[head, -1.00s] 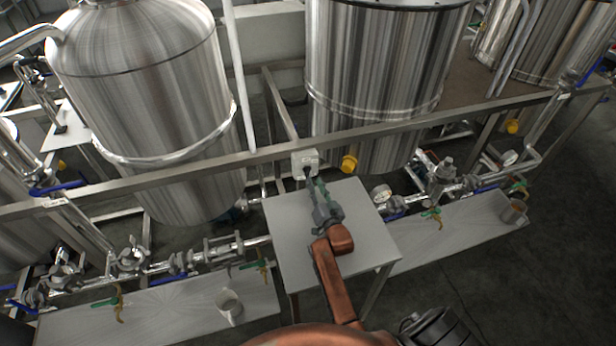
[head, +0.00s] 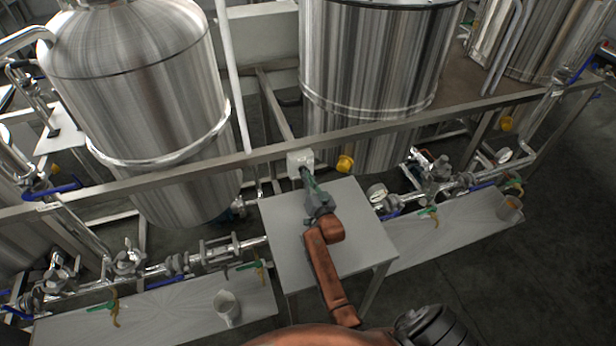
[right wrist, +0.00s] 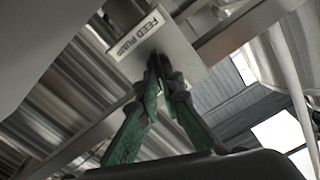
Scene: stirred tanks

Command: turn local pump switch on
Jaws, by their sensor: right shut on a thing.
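The local pump switch is a pale box (head: 299,162) on the metal rail between the two big tanks, behind the small table. In the right wrist view the box (right wrist: 180,52) carries a label reading "FEED PUMP", and a dark knob sits at its middle. My right gripper (head: 306,175) reaches up to the front of the box. In the right wrist view its green fingers (right wrist: 156,70) are closed together on the dark knob, which they mostly hide. The knob's angle cannot be made out. My left gripper is not in view.
A small grey table (head: 345,215) stands below my right arm. Steel tanks (head: 140,90) rise behind the rail (head: 400,133). Low benches (head: 170,315) with pipes, valves and a pale cup (head: 227,306) lie on either side. Dark floor is clear at the right.

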